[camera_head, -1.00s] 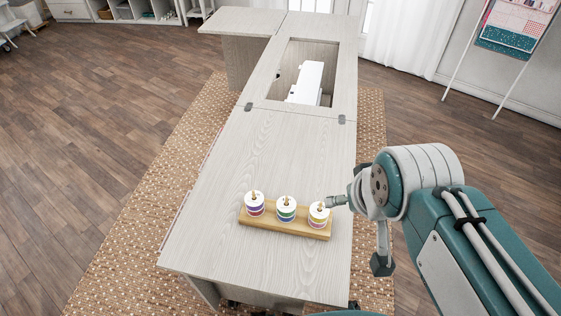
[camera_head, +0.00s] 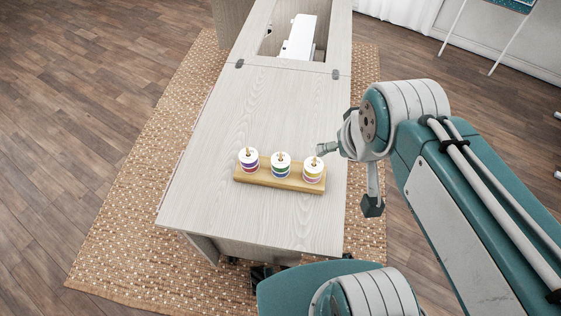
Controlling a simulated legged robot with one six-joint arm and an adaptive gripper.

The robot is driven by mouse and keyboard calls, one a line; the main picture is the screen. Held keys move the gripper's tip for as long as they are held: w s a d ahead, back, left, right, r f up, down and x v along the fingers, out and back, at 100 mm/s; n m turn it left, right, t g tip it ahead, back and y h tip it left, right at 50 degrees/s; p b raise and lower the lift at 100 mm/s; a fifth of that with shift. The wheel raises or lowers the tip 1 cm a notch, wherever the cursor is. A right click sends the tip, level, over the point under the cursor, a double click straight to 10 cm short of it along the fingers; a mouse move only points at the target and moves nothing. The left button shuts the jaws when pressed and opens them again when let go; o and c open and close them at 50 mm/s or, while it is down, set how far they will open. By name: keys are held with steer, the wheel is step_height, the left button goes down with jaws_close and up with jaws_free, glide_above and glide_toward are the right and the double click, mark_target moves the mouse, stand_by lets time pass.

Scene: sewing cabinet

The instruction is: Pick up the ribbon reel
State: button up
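Three ribbon reels with white tops stand in a row on a wooden holder (camera_head: 262,179), each around a short peg. The left reel (camera_head: 249,161) has purple and red bands, the middle reel (camera_head: 281,166) green and blue, the right reel (camera_head: 313,171) yellow and pink. Which one the task means cannot be told. My gripper (camera_head: 348,178) is open and empty, to the right of the right reel. One finger points left, close to that reel's top in the picture; the other hangs lower, past the table's right edge. Whether the near finger touches the reel is unclear.
The pale wooden cabinet top (camera_head: 220,130) is clear around the holder. Behind it, a recessed opening holds a white sewing machine (camera_head: 299,38). A woven rug (camera_head: 120,230) lies under the cabinet on the wooden floor.

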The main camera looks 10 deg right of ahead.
steer(key=w+a+f+n+g, duration=0.1)
steer(key=w+a+f+g, duration=0.2)
steer(key=w+f, duration=0.45)
steer(key=n+g, duration=0.2)
glide_toward(281, 161)
steer(key=shift+d+f, duration=0.1)
steer(key=shift+d, duration=0.2)
step_height(281, 161, down, 5)
steer(key=shift+f, duration=0.1)
steer(key=f, duration=0.5)
steer(key=shift+w+a, duration=0.2)
steer(key=shift+a, duration=0.1)
steer(key=c, duration=0.9)
